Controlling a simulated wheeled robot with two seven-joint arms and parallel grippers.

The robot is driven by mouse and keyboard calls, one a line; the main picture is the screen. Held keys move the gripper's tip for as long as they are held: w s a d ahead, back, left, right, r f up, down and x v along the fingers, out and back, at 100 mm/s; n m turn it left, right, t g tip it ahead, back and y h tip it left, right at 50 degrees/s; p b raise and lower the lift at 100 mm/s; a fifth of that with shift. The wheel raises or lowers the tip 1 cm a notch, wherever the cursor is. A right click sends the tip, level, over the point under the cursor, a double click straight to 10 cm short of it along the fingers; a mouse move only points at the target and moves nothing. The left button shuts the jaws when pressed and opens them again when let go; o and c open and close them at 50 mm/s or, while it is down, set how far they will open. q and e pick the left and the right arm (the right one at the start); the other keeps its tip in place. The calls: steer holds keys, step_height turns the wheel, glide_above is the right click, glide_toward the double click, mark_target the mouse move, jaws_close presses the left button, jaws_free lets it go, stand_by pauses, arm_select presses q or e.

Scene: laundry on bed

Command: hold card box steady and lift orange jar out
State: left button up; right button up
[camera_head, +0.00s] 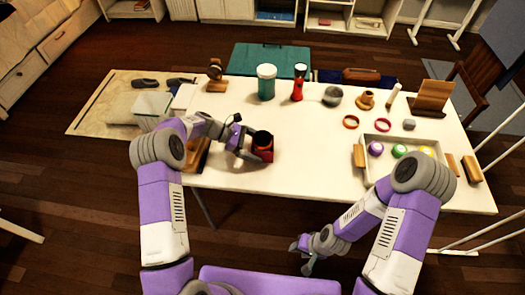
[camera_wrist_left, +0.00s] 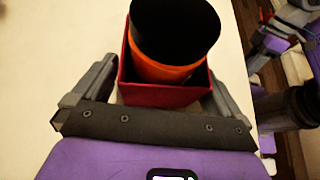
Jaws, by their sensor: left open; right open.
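A red card box (camera_head: 265,154) stands on the white table near its front edge, left of the middle. An orange jar with a black lid (camera_head: 262,138) sits upright inside it, its top above the rim. In the left wrist view the jar's orange band (camera_wrist_left: 165,72) shows over the red box wall (camera_wrist_left: 160,95). My left gripper (camera_head: 250,150) is open, with its fingers on either side of the box; I cannot tell whether they touch it. My right gripper (camera_head: 307,255) is open and empty, low in front of the table's front edge, away from the box.
A teal jar with a white lid (camera_head: 266,83) and a red flashlight (camera_head: 298,84) stand behind the box. A tray (camera_head: 376,141) with several coloured balls lies at the right. A wooden block (camera_head: 197,154) is left of the box. The table between box and tray is clear.

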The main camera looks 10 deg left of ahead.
arm_select(q)
steer(key=shift+x, duration=0.85)
steer(key=c, duration=0.5)
stand_by(0.5)
